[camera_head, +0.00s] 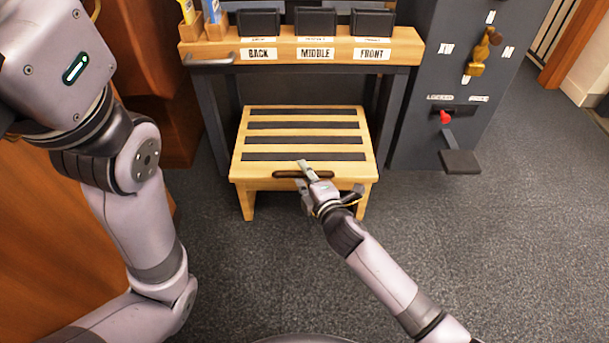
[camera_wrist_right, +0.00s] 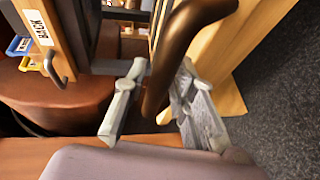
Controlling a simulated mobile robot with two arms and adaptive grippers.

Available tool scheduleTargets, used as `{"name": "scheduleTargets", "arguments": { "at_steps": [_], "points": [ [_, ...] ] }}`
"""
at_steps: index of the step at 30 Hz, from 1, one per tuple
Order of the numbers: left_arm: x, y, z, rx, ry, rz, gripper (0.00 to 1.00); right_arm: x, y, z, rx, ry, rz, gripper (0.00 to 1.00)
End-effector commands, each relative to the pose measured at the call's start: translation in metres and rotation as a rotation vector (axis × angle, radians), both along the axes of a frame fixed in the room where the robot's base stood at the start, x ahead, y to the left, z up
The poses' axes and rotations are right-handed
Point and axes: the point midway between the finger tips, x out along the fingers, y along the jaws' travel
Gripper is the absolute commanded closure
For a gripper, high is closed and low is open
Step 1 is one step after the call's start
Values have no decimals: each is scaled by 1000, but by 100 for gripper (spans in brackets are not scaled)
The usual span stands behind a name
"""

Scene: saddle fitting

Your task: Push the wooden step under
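The wooden step (camera_head: 305,133), light wood with several dark grip strips on top, stands on the floor in front of the wooden bench. Its back part appears to lie between the bench's dark legs. A dark brown bar handle (camera_head: 290,174) runs along its front face. My right gripper (camera_head: 305,172) is at this handle. In the right wrist view the handle (camera_wrist_right: 160,88) passes between its two spread fingers (camera_wrist_right: 160,78), with a gap on the left finger's side; contact on the right cannot be told. My left arm fills the left of the head view; its gripper is out of view.
The bench (camera_head: 220,47) has several dark pads above labels BACK, MIDDLE and FRONT, and a metal handle. A grey cabinet (camera_head: 425,130) with a red knob and a low pedal (camera_head: 460,162) stands right. Brown furniture is at left. Open floor (camera_head: 500,250) lies right and front.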

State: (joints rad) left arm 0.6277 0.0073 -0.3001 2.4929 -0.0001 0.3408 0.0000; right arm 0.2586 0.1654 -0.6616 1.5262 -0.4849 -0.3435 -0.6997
Motion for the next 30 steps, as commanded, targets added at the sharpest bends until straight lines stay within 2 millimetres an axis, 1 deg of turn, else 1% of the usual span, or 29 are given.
{"name": "scheduleTargets", "arguments": {
  "at_steps": [4, 12, 15, 30],
  "points": [
    [0, 0, 0, 0, 0, 0, 60, 0, 0, 0, 0, 0, 0, 77],
    [0, 0, 0, 0, 1, 0, 60, 0, 0, 0, 0, 0, 0, 95],
    [0, 0, 0, 0, 1, 0, 60, -1, 0, 0, 0, 0, 0, 100],
    [0, 0, 0, 1, 1, -1, 60, -1, 0, 0, 1, 1, 0, 100]
  ]
}}
